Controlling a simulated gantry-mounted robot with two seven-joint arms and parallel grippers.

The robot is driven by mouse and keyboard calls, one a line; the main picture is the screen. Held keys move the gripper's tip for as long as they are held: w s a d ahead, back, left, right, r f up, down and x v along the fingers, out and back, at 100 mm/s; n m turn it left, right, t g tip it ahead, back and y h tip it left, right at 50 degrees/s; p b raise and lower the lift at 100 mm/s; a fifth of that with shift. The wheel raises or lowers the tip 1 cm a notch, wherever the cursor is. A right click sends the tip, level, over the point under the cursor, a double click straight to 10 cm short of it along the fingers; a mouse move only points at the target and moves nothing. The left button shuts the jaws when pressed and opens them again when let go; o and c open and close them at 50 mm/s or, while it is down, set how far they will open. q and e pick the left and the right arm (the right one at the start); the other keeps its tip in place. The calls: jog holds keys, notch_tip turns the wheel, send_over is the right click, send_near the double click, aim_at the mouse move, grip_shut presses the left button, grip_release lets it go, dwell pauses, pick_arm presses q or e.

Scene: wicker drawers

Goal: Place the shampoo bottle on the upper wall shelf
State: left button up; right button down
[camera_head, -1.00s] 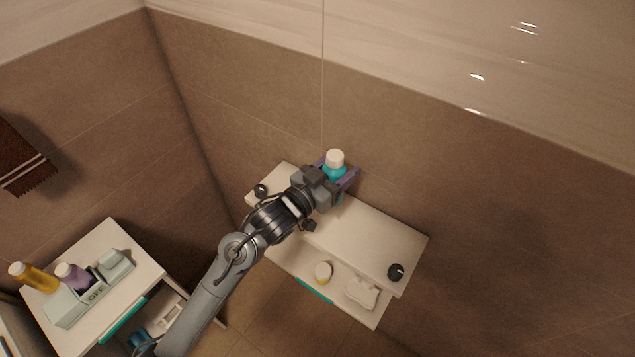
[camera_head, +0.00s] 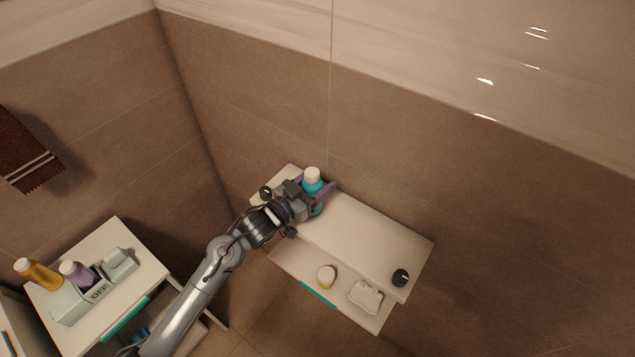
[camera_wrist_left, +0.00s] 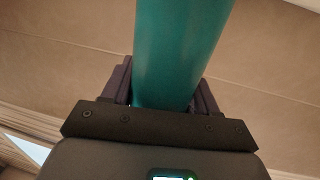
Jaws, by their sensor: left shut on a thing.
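The shampoo bottle (camera_head: 312,185) is teal with a white cap. My left gripper (camera_head: 322,191) is shut on it, with purple fingers on either side. In the left wrist view the teal bottle (camera_wrist_left: 180,50) fills the space between the fingers. In the head view the bottle looks roughly upright, over the left part of the upper wall shelf (camera_head: 365,232), near the wall. The arm hides part of the shelf's left end. I cannot tell if the bottle's base touches the shelf. My right gripper is not in view.
A lower shelf below holds a small white and yellow jar (camera_head: 326,276) and a white soap dish (camera_head: 365,297). A white cabinet (camera_head: 128,290) with bottles stands at left.

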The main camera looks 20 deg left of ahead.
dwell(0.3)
pick_arm(q)
jog(key=o, duration=1.2)
jog(key=shift+f, duration=0.1)
jog(key=shift+r, duration=0.2)
jog(key=v, duration=1.2)
jog(key=s+f+n+g+y, duration=0.3)
jog(key=s+f+g+y, duration=0.25)
jog(key=s+f, duration=0.5)
jog(key=s+f+g, duration=0.1)
jog(key=s+g, duration=0.1)
jog(key=s, duration=0.3)
jog(key=s+f+g+y, duration=0.1)
jog(key=s+g, duration=0.1)
jog(key=s, duration=0.3)
jog(key=s+d+f+g+y, duration=0.1)
jog(key=s+f+g, duration=0.1)
jog(key=s, duration=0.3)
jog(key=shift+s+g, duration=0.25)
jog(key=shift+g, duration=0.3)
